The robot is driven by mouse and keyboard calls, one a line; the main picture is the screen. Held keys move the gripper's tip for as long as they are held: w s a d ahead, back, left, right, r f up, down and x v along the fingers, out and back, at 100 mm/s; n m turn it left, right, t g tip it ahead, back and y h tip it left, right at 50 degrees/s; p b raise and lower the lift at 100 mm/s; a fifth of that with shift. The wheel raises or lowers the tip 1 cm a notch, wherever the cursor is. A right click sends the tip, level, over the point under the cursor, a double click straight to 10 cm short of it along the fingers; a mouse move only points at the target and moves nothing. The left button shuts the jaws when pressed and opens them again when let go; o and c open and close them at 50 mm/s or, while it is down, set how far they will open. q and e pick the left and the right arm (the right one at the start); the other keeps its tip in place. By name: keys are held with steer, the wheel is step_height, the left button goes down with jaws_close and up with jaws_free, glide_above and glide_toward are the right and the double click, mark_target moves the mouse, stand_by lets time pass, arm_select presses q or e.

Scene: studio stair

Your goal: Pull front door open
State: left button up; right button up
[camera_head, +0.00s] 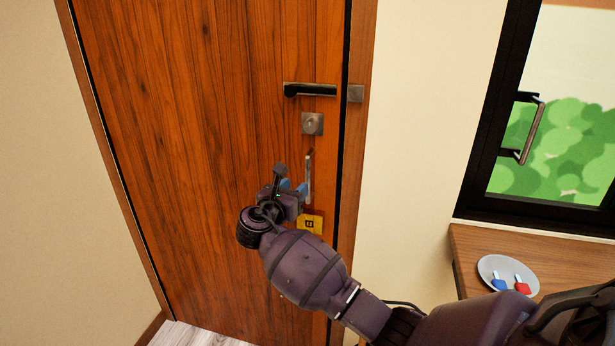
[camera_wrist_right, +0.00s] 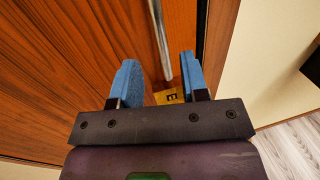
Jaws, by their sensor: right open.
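The brown wooden front door (camera_head: 200,130) stands in its frame and looks shut. A black lever handle (camera_head: 312,90) and a square lock plate (camera_head: 312,123) sit near its right edge. Below them is a slim vertical metal pull handle (camera_head: 309,178), which also shows in the right wrist view (camera_wrist_right: 161,45). My right gripper (camera_head: 291,187) is open beside this handle. In the right wrist view its blue fingers (camera_wrist_right: 158,80) point at the door, with the handle's lower end showing between them. I cannot tell whether they touch it. My left gripper is not in view.
A yellow tag (camera_head: 311,222) is on the door below the pull handle. At right, a wooden table (camera_head: 480,262) holds a plate (camera_head: 492,265) with a blue and a red item. A black-framed window (camera_head: 480,205) is above it. Floor shows at lower left.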

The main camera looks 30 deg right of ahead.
mark_target(307, 176)
steer(key=b+x, duration=0.1)
steer(key=x, duration=0.7)
steer(key=shift+f, duration=0.1)
jaws_close()
